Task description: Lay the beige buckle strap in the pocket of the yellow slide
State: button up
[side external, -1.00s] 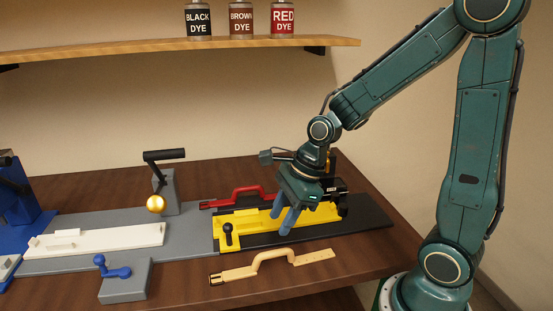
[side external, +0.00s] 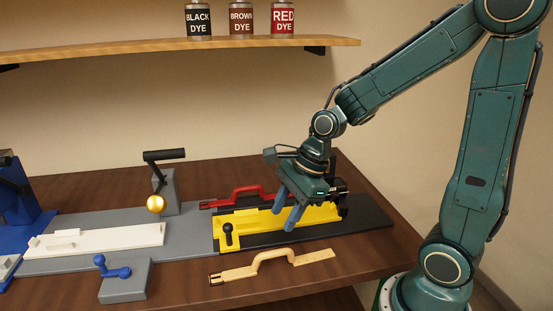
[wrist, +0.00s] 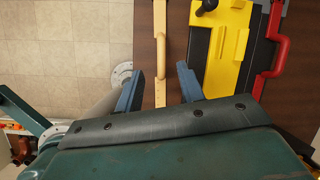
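The beige buckle strap (side external: 272,265), with a raised arched handle in its middle, lies on the brown bench in front of the yellow slide. The yellow slide (side external: 262,223) sits on a dark rail, with a black knob at its left end; its pocket looks empty where visible. My gripper (side external: 285,208) is above the slide in the side view, fingers pointing down and apart. In the wrist view the blue fingers of my gripper (wrist: 158,88) are spread, with the strap (wrist: 161,55) seen between them, below and untouched. The slide (wrist: 228,45) shows right of the fingers.
A red strap (side external: 239,196) lies behind the slide. Dye bottles (side external: 241,20) stand on the shelf above.

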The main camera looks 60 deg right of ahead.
jog(key=s+r+n+t+h, duration=0.1)
jog(key=s+r+n, duration=0.4)
jog(key=n, duration=0.6)
jog(key=s+d+r+n+t+h, duration=0.1)
jog(key=s+r+n, duration=0.5)
jog(key=n, duration=0.6)
jog(key=shift+s+d+n+h, duration=0.2)
jog(key=shift+s+n+h, duration=0.15)
jog(key=shift+s, duration=0.65)
jog(key=shift+o, duration=0.4)
jog(key=shift+w, duration=0.2)
jog(key=w+d+f+n+g+y, duration=0.2)
jog(key=w+f+n+g+y, duration=0.2)
jog(key=w+f+n, duration=0.5)
jog(key=w+f, duration=0.2)
jog(key=w, duration=0.3)
jog(key=shift+d+f+y, duration=0.25)
jog(key=shift+d+y, duration=0.05)
jog(key=shift+y, duration=0.05)
